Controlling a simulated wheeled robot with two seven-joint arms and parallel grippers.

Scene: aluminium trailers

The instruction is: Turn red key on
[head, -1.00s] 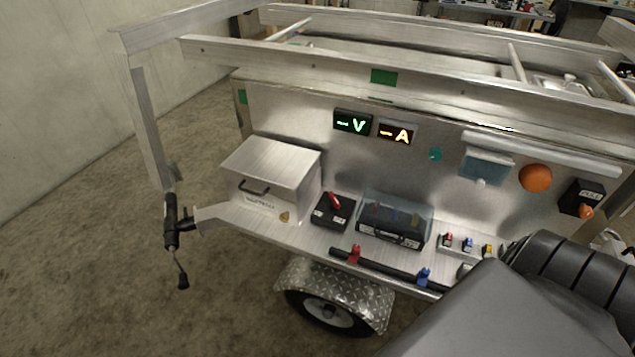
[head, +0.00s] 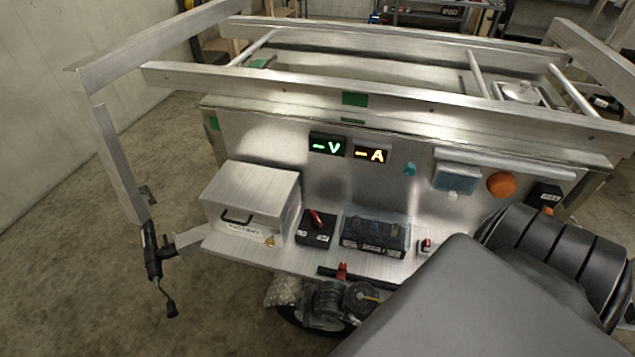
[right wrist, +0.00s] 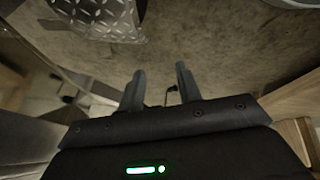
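The red key (head: 316,218) sits on top of a small black switch box (head: 315,236) with white lettering, on the trailer's front shelf. It tilts toward the upper left. My right gripper (right wrist: 160,85) shows in the right wrist view with its two fingers apart and nothing between them. It points over the floor, below the shelf. In the head view my dark right wrist parts show below the shelf edge, but the fingertips cannot be made out there. No gripper is touching the key. My left gripper is in neither view.
A metal box (head: 252,200) stands left of the switch box. A clear-lidded fuse case (head: 375,236) stands close on its right. Voltage (head: 327,145) and ampere (head: 371,155) displays glow on the panel above. A red clamp (head: 342,271) sits on a black bar at the shelf's front edge.

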